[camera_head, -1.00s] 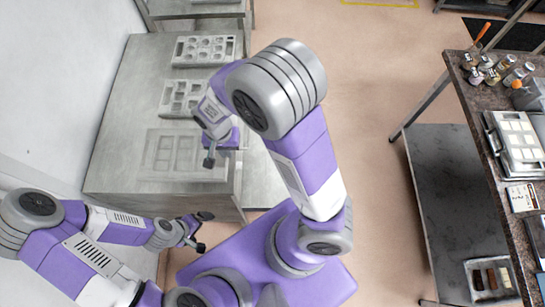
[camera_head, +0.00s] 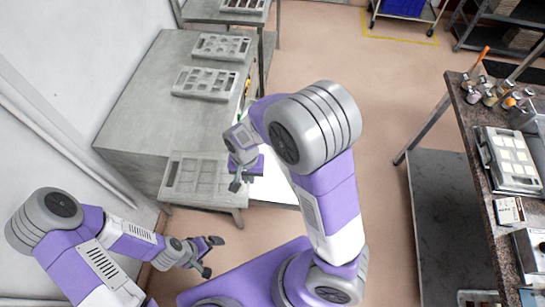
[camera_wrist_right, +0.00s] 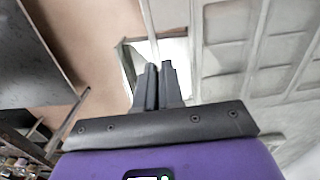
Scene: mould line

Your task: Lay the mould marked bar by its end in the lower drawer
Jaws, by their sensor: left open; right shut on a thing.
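The grey mould with long rectangular cavities (camera_head: 186,178) is in the head view, sticking out past the near edge of the grey bench. No marking on it can be read. My right gripper (camera_head: 236,187) is shut on the mould's right end; in the right wrist view its fingers (camera_wrist_right: 158,84) are close together, and the mould (camera_wrist_right: 225,58) spreads to the right. My left gripper (camera_head: 211,257) is open and empty, below the mould in the picture. A bright white surface (camera_head: 274,188) lies right of the right gripper; I cannot tell whether it is the drawer.
Two other moulds, one nearer (camera_head: 205,83) and one farther (camera_head: 221,46), lie on the bench (camera_head: 140,115). A dark counter (camera_head: 468,145) with jars and trays stands at the right, over a shelf (camera_head: 450,225). Floor between bench and counter is clear.

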